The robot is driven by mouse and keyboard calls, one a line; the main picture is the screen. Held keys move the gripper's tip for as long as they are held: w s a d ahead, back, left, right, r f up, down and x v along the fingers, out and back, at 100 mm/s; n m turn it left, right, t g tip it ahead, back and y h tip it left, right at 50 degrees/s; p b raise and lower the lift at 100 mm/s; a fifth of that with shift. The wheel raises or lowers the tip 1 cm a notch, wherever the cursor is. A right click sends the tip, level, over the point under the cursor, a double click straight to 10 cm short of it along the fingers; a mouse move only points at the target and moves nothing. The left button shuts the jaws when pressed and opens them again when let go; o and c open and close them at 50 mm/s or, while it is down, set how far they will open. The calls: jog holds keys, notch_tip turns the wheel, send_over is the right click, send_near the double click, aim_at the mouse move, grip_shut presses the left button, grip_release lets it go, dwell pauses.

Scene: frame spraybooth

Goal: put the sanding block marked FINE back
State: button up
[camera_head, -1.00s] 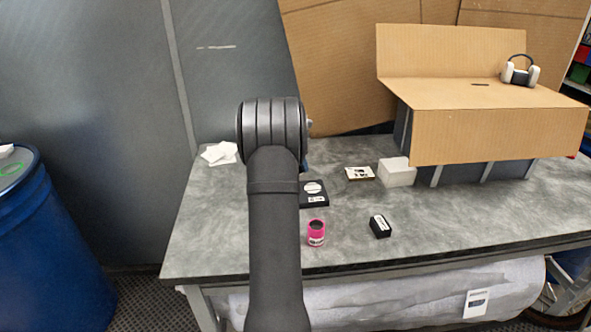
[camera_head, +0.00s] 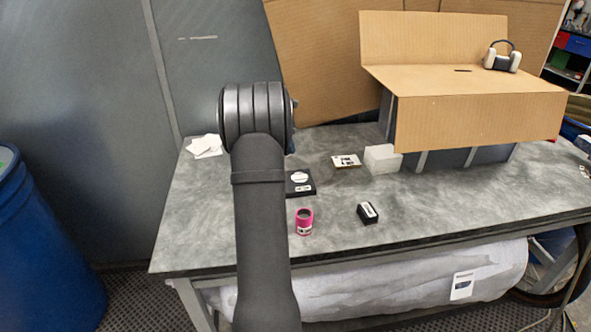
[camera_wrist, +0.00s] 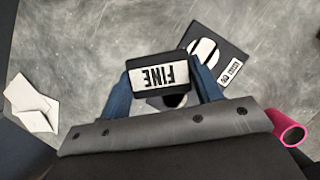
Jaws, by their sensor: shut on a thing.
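The black sanding block (camera_wrist: 160,72) has a white label reading FINE, upside down in the wrist view. My gripper (camera_wrist: 160,82) has blue fingers, shut on the block's two sides. In the wrist view a flat black square (camera_wrist: 222,52) with a white round mark and a small label lies just to the right of the block. It also shows on the table in the head view (camera_head: 308,188), partly behind my arm. My arm hides the gripper and the held block there. The block's height above the table is hard to tell.
A pink cup (camera_head: 304,226) and another black block (camera_head: 368,214) with a white label stand near the table's front. A small labelled card (camera_head: 346,161), a white block (camera_head: 381,160) and a cardboard-topped box (camera_head: 460,110) are behind. White sheets (camera_head: 205,146) lie at left.

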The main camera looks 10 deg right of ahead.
jog(key=s+d, duration=1)
jog(key=d, duration=0.4)
jog(key=s+d, duration=1)
jog(key=d, duration=0.5)
send_over(355, 187)
jog(key=s, duration=0.1)
jog(key=shift+n, duration=0.3)
jog(key=f, duration=0.6)
jog(key=shift+s+a+f, duration=0.1)
jog(key=shift+a, duration=0.25)
jog(key=shift+a+f, duration=0.1)
jog(key=shift+f, duration=1.95)
jog(key=shift+f, duration=0.15)
jog(key=o, duration=1)
